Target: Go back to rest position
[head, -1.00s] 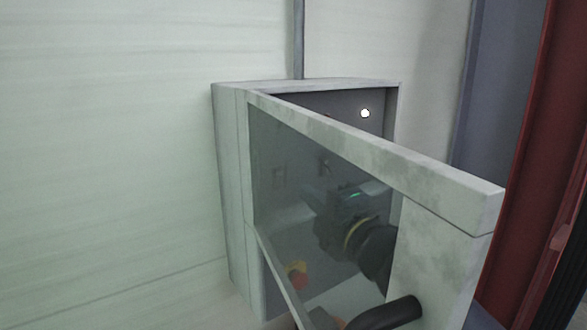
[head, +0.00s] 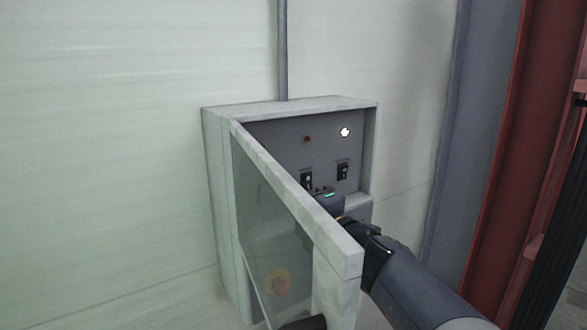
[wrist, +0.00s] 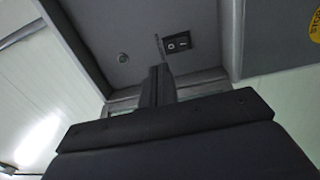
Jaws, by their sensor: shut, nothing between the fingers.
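My gripper (wrist: 160,75) is shut and empty, its narrow fingers together in the wrist view. They point toward the grey panel inside the control box, close below a black rocker switch (wrist: 177,42) in that view. I cannot tell whether they touch the panel. In the head view my arm reaches in past the right edge of the open door (head: 275,215), and the door's frame hides part of my gripper. The control box (head: 290,106) hangs on the pale wall.
The panel carries a white lamp (head: 345,132), a red lamp (head: 307,139) and black switches. A red-and-yellow button (head: 278,284) shows through the door's glass. A red column (head: 497,150) stands to the right. The wrist view shows part of a yellow label (wrist: 314,25).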

